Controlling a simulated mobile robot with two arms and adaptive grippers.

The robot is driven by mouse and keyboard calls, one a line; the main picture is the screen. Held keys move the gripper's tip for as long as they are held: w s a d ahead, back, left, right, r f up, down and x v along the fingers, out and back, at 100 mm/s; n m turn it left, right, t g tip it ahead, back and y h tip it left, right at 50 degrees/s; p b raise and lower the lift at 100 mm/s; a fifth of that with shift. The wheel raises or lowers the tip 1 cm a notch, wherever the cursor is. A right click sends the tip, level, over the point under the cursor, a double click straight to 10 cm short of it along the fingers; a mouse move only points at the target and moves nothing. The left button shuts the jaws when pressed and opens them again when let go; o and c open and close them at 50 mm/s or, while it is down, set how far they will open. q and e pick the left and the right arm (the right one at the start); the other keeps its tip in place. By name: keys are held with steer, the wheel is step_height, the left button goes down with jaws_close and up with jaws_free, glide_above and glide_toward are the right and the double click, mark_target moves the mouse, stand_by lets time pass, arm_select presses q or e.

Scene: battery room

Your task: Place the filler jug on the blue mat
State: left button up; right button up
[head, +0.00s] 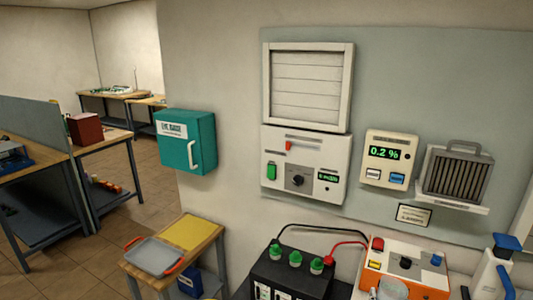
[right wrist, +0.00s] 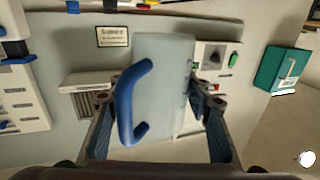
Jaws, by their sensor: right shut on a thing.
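The filler jug (right wrist: 165,85) has a pale, translucent body and a blue handle, and shows large in the right wrist view. My right gripper (right wrist: 158,101) is shut on it, with one finger on each side of the body. No support shows under the jug in this view. I cannot make out the jug for certain in the head view. I see no blue mat in either view. My left gripper is not in view.
A small wooden table (head: 207,258) holds a yellow mat (head: 190,232) and a grey tray (head: 155,256) with orange handles. A black battery (head: 290,275) with green caps and an orange-and-white charger (head: 406,265) stand along the wall. A teal box (head: 187,141) hangs on the wall.

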arm_select(q)
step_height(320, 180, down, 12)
steer(key=b, duration=1)
steer(key=shift+b, duration=0.35)
arm_select(e)
steer(key=s+a+f+n+y, duration=0.1)
steer(key=s+a+f+y, duration=0.1)
steer(key=s+a, duration=0.5)
steer(key=s+a+f+n+y, duration=0.1)
steer(key=s+a+f, duration=0.1)
steer(key=s+a, duration=0.5)
steer(key=s, duration=0.4)
steer(key=shift+s+y, duration=0.25)
steer(key=shift+y, duration=0.15)
steer(key=shift+d+f, duration=0.1)
